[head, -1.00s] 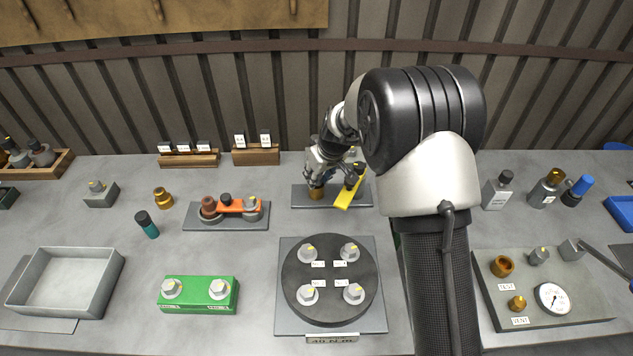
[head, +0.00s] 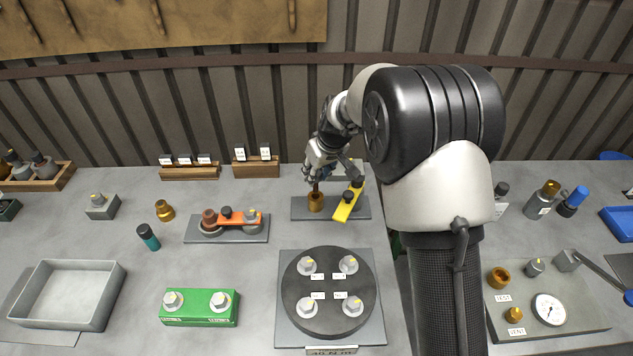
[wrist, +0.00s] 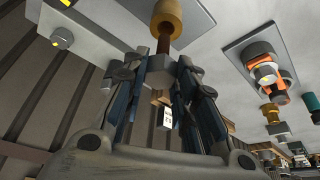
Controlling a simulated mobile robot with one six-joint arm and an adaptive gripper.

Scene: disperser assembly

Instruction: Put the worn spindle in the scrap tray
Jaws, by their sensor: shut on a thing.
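The worn spindle, a thin brown rod (wrist: 166,46), is held in my gripper (head: 317,178). In the wrist view the fingers (wrist: 166,72) close around the rod's near end. Its other end meets a brass-coloured cylinder (head: 316,203), which stands on a grey plate (head: 333,214) at the back. I cannot tell whether the rod's tip is still inside the cylinder. An open, empty grey tray (head: 68,319) stands at the front left; no label shows on it. A blue tray (head: 620,224) lies at the right edge.
A yellow bar (head: 348,203) with black knobs lies beside the cylinder on the same plate. An orange-linked fixture (head: 230,220), a teal-bodied bottle (head: 148,237) and a green block (head: 199,309) stand to the left. A round black fixture (head: 331,293) is in front.

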